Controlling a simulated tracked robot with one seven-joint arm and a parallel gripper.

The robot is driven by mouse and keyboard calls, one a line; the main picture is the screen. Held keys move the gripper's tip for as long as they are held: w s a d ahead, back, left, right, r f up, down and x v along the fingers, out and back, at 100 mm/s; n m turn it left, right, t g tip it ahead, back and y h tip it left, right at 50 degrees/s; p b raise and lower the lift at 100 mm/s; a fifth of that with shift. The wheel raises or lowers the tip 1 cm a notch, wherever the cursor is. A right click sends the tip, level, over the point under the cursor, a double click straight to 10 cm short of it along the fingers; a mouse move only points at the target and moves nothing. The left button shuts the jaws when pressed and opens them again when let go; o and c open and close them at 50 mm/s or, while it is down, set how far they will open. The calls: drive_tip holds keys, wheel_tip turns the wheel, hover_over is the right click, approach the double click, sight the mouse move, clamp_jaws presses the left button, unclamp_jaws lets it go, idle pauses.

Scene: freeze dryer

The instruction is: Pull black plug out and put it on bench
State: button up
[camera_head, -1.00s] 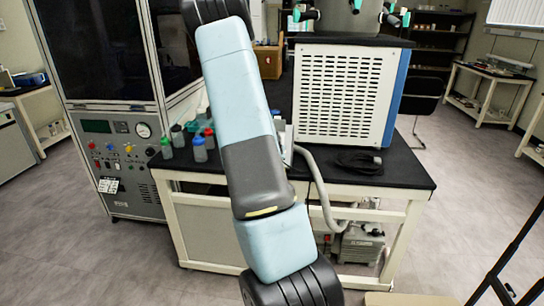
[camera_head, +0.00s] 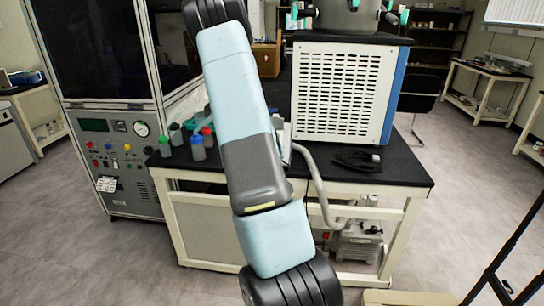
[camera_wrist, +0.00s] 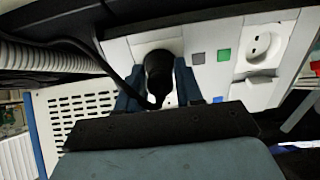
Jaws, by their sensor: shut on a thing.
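The black plug (camera_wrist: 158,72) is in the middle of the wrist view, in front of the round left socket of a white socket panel (camera_wrist: 200,37). My gripper (camera_wrist: 156,84) has one blue finger on each side of the plug and is shut on it. Whether the pins are still in the socket cannot be told. A black cable hangs by the plug. In the head view my arm crosses the picture, and the gripper and plug are hidden. The bench (camera_head: 405,168) has a black top, with bare room at its right front.
A white vented unit (camera_head: 340,92) stands on the bench. A coiled black cable (camera_head: 358,160) lies in front of it, beside a grey hose (camera_head: 316,180). Several small bottles (camera_head: 197,147) stand at the bench's left. A second socket (camera_wrist: 264,46) on the panel is empty.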

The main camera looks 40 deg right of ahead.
clamp_jaws()
drive_tip(key=shift+r, duration=0.1)
drive_tip(key=shift+v, duration=2.45)
